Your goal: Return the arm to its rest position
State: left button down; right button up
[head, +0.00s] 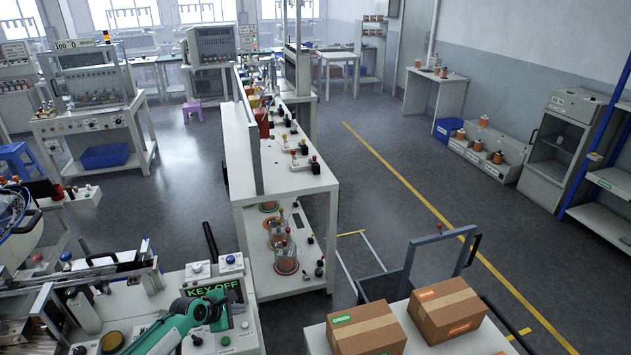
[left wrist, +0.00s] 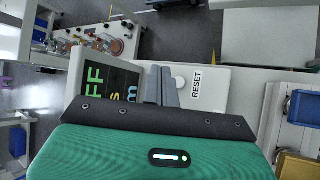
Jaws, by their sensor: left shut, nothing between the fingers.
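My left arm comes in from the bottom in the head view, with its green and dark wrist and gripper (head: 222,318) over the workbench beside the key display (head: 212,291), which reads "KEY OFF". In the left wrist view the grey fingers of my left gripper (left wrist: 160,84) are together and empty. They lie in front of the display (left wrist: 108,86) and a white panel labelled RESET (left wrist: 205,90). I cannot tell whether the fingers touch the panel. My right gripper is in neither view.
Two cardboard boxes (head: 446,304) sit on a white surface at the bottom right, by a dark-handled cart (head: 408,268). A white shelf bench (head: 285,180) with glass vessels stands beyond the workbench. Grey floor is open on both sides of it.

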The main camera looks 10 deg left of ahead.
pick_arm(q)
jog(key=s+d+m+g, duration=0.3)
jog(key=s+d+m, duration=1.1)
jog(key=s, duration=0.5)
jog(key=s+a+r+m+g+y, duration=0.1)
jog(key=s+a+r+m+y, duration=0.1)
jog(key=s+r+m, duration=0.6)
jog(key=s+a+r+m+y, duration=0.1)
jog(key=s+a+r+y, duration=0.15)
jog(key=s, duration=0.85)
notch_tip(320, 180, down, 34)
jog(key=g+b, duration=0.2)
jog(key=b, duration=0.4)
jog(key=s+a+f+b, duration=0.1)
jog(key=s+f+b, duration=0.1)
jog(key=s+f, duration=0.8)
jog(key=s+a+f+g+b, duration=0.1)
jog(key=s+f+b, duration=0.2)
jog(key=s+f, duration=0.7)
notch_tip(320, 180, down, 7)
jog(key=shift+s+a+f+m, duration=0.15)
jog(key=shift+a+f+m, duration=0.05)
jog(key=shift+a+m, duration=0.15)
